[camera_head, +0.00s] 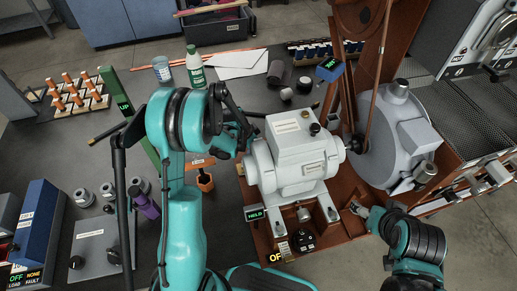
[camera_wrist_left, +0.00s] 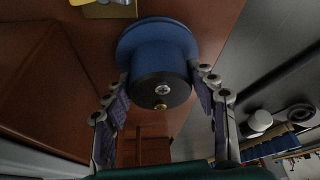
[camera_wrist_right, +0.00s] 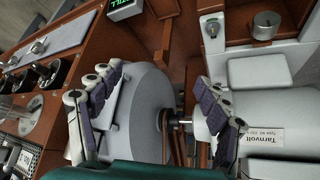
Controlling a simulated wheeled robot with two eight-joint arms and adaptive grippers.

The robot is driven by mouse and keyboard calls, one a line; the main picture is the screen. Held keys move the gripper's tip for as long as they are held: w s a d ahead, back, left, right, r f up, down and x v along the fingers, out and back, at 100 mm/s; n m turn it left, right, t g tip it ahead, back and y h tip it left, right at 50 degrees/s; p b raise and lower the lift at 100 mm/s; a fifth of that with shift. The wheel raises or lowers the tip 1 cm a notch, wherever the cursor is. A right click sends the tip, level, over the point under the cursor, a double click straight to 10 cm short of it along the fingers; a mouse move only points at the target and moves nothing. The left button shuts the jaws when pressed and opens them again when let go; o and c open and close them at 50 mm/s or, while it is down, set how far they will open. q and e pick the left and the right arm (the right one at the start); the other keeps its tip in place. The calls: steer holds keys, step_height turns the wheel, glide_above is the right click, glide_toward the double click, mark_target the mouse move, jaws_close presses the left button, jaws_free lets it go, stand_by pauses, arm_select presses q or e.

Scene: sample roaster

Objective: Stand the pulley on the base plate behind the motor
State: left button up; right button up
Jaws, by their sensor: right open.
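The grey motor (camera_head: 295,160) sits on the brown base plate (camera_head: 262,222) in the head view. It also shows at the right of the right wrist view (camera_wrist_right: 262,115). In the left wrist view, the blue pulley (camera_wrist_left: 160,42) with a black hub and brass centre faces the camera. My left gripper (camera_wrist_left: 163,82) has its fingertips against both sides of the hub. In the head view my left gripper (camera_head: 238,128) is by the motor's far left side, and the pulley cannot be made out there. My right gripper (camera_wrist_right: 158,92) is open and empty, over the grey drum and shaft.
The round grey drum (camera_head: 383,150) stands right of the motor, with a tall brown upright and belt behind. A purple bottle (camera_head: 144,203) and grey box are at left.

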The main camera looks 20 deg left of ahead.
arm_select(q)
steer(key=shift+o, duration=0.6)
steer(key=shift+r, duration=0.3)
steer(key=p+v, duration=0.4)
steer(key=v, duration=0.7)
steer(key=shift+s+r+p, duration=0.15)
steer(key=shift+r+p, duration=0.15)
steer(key=shift+p, duration=0.1)
steer(key=shift+a, duration=0.15)
